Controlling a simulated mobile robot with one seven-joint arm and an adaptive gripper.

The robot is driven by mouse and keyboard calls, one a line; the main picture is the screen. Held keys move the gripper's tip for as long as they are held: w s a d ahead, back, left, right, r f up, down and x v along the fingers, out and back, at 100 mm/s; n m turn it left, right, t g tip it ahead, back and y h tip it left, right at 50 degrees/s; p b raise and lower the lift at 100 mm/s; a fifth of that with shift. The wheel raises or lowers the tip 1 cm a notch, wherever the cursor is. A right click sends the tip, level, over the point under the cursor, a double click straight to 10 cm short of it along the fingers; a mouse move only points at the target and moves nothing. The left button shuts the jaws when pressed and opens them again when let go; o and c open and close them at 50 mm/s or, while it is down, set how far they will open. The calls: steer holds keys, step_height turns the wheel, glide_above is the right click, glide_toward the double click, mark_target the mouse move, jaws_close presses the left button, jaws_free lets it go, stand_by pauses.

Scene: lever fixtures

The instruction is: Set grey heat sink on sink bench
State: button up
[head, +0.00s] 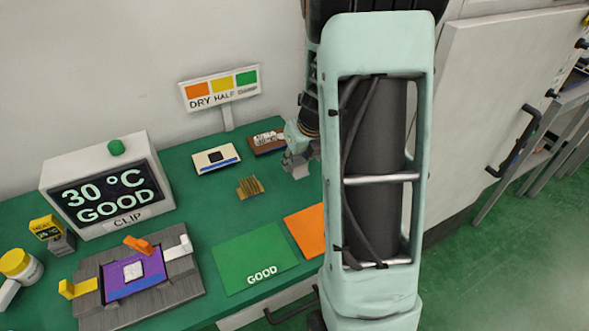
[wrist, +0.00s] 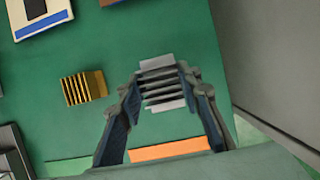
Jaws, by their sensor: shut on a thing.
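My gripper (head: 298,163) is shut on the grey heat sink (wrist: 160,84), near the back right of the green bench (head: 200,205). In the wrist view my gripper (wrist: 159,92) has one finger on each side of the finned grey block. In the head view the heat sink is small, below the fingers and partly beside my arm. I cannot tell whether it touches the bench top. A gold heat sink (head: 250,187) stands on the bench to the left; it also shows in the wrist view (wrist: 83,88).
A white card with a blue stripe (head: 215,159) and a brown block (head: 267,142) lie behind. A green GOOD mat (head: 254,256) and an orange mat (head: 306,230) lie in front. A clamp fixture (head: 133,281) holds a purple board. A display (head: 104,187) reads 30 °C GOOD.

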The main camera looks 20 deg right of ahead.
mark_target(298, 169)
steer(key=shift+w+d+f, duration=0.25)
steer(key=shift+f, duration=0.2)
steer(key=shift+w+d+f+b, duration=0.1)
steer(key=shift+f+b, duration=0.65)
steer(key=shift+f, duration=0.85)
steer(key=shift+f, duration=0.2)
steer(key=o, duration=1.2)
steer(key=shift+r, duration=0.15)
